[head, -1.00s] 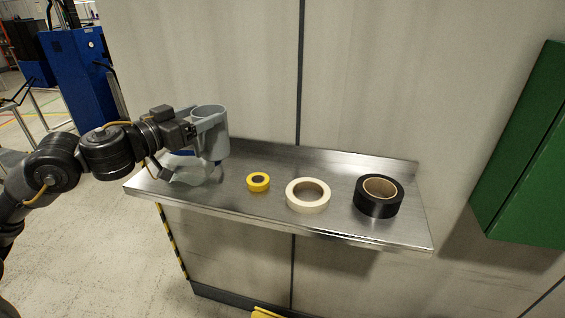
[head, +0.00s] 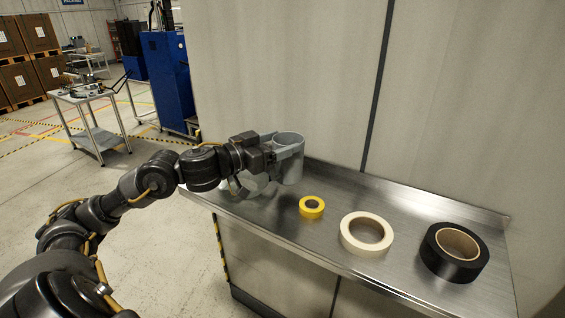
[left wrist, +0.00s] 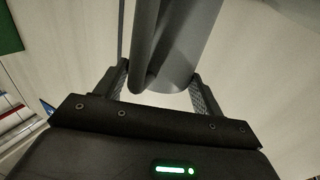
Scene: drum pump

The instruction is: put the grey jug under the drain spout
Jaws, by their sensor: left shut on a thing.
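The grey jug (head: 289,160) is an open-topped cylinder, held upright over the left end of the steel shelf in the head view. My left gripper (head: 271,152) is shut on the jug from its left side. In the left wrist view the jug (left wrist: 185,45) fills the space between the two fingers of my left gripper (left wrist: 158,92). I cannot tell for sure whether the jug's bottom touches the shelf. My right gripper is not in view. No drain spout can be made out in these frames.
The steel shelf (head: 392,205) against the wall panel bears a yellow tape roll (head: 311,212), a cream tape roll (head: 347,243) and a black tape roll (head: 433,265). A blue machine (head: 166,85) and a cart (head: 95,98) stand at the back left. Open floor lies at left.

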